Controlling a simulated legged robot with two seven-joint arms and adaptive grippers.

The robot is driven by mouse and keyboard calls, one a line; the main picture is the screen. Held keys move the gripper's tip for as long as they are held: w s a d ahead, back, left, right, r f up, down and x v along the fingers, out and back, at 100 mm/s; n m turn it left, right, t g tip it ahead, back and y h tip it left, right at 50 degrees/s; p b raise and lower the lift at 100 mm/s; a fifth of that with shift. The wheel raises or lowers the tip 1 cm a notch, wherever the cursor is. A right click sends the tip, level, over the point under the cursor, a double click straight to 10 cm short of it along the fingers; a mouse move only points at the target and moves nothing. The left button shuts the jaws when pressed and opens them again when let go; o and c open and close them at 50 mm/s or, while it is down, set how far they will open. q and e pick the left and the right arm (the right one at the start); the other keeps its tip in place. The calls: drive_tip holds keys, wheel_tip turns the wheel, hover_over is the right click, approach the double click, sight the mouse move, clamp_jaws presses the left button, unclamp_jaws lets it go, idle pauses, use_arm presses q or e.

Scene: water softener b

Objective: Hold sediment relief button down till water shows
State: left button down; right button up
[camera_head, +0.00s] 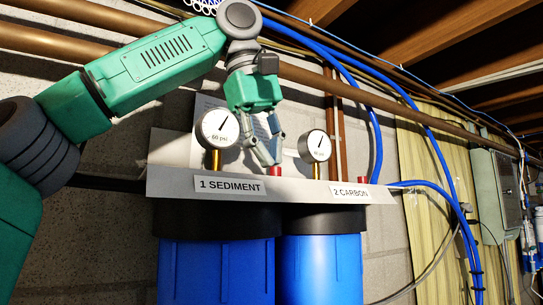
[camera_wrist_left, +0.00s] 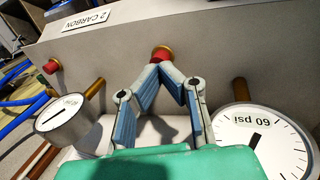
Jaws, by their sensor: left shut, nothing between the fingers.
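The red sediment relief button (camera_head: 276,170) sits behind the top edge of the white panel, to the right of the "1 SEDIMENT" label (camera_head: 229,185). My left gripper (camera_head: 267,162) points down at it with its fingertips together and nothing between them. In the left wrist view the fingertips (camera_wrist_left: 161,69) meet right at the button (camera_wrist_left: 161,53) and overlap its near edge. I cannot tell whether they press it or only hover close. The blue sediment housing (camera_head: 215,272) hangs below the panel. No water shows. My right gripper is not in view.
A 60 psi gauge (camera_head: 218,128) stands close left of the gripper, and another gauge (camera_head: 316,146) stands to its right. A second red button (camera_head: 362,180) is near the "2 CARBON" label (camera_head: 350,192). Copper pipes (camera_head: 333,84) and blue tubing (camera_head: 376,135) run behind and to the right.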

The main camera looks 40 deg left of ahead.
use_arm(q)
drive_tip(key=shift+d+f, duration=0.1)
drive_tip(key=shift+d, duration=0.05)
drive_tip(key=shift+r+p, duration=0.35)
drive_tip(key=shift+p, duration=0.05)
wheel_tip(320, 180, up, 3)
drive_tip(key=shift+d+f+p, duration=0.1)
drive_tip(key=shift+p, duration=1.15)
drive_tip(key=shift+r+b, duration=0.3)
drive_tip(key=shift+r, duration=0.7)
